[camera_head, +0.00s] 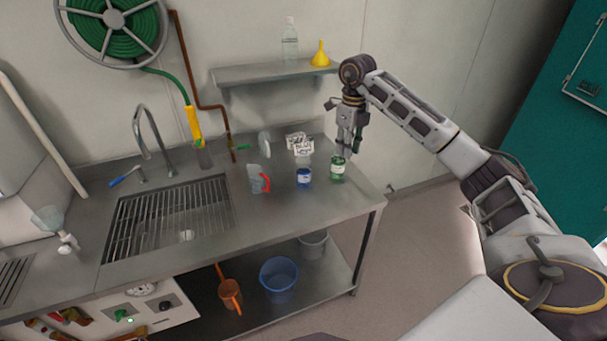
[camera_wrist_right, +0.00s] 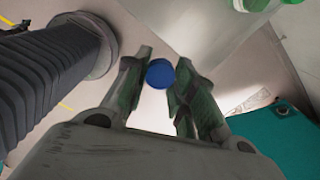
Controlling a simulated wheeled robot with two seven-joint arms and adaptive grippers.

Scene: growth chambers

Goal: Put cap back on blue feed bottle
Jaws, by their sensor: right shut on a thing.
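The blue feed bottle (camera_head: 304,178) stands upright on the steel counter, with a blue label; its mouth is too small to judge. My right gripper (camera_head: 346,150) points down, above and to the right of the blue bottle, close over the green bottle (camera_head: 338,170). In the wrist view, the right gripper (camera_wrist_right: 160,80) has its fingers on either side of a round blue cap (camera_wrist_right: 160,74) and is shut on it. The cap cannot be made out in the head view. My left gripper is not in view.
A jug with a red handle (camera_head: 257,180) stands left of the blue bottle. Small white cards (camera_head: 301,144) stand behind it. A sink with a grate (camera_head: 170,220) lies to the left. The wall shelf (camera_head: 265,73) holds a clear bottle and a yellow funnel (camera_head: 320,55).

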